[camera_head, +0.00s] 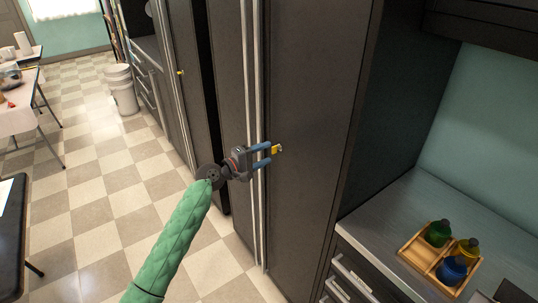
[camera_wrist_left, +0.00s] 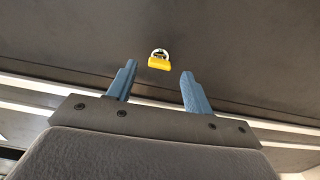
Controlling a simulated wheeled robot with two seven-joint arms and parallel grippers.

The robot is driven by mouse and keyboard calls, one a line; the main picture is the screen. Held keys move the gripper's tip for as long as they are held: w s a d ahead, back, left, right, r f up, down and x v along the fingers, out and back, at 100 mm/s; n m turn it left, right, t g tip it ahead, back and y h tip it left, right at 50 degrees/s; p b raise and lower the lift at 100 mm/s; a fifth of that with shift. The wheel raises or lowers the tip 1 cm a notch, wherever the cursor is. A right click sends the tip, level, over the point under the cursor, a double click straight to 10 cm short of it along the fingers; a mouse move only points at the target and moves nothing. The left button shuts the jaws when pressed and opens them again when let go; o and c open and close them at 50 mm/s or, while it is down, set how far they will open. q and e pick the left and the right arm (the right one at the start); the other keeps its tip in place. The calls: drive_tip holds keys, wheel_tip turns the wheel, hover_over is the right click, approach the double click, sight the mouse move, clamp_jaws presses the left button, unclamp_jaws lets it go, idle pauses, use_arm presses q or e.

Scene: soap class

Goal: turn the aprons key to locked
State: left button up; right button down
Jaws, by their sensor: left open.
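The key is a small yellow piece (camera_head: 277,149) on the dark cabinet door, just beyond my left gripper's fingertips in the head view. In the left wrist view the yellow key (camera_wrist_left: 159,63) sits in front of a pale round lock ring (camera_wrist_left: 159,52), between and ahead of the blue fingers. My left gripper (camera_head: 268,156) is open, its fingers pointing at the door; in the left wrist view the gap between its fingertips (camera_wrist_left: 157,72) is empty. I cannot tell whether the fingertips touch the door. No label reading aprons is legible. My right gripper is not in view.
Another yellow key (camera_head: 180,72) is on a farther cabinet door. Long vertical handles (camera_head: 257,90) run beside the gripper. On the counter (camera_head: 395,215) at right, a wooden tray (camera_head: 413,254) holds green, yellow and blue bottles. The checkered floor (camera_head: 110,200) at left is open.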

use_arm(q)
drive_tip(key=b+v, duration=0.1)
drive_tip(key=v, duration=0.4)
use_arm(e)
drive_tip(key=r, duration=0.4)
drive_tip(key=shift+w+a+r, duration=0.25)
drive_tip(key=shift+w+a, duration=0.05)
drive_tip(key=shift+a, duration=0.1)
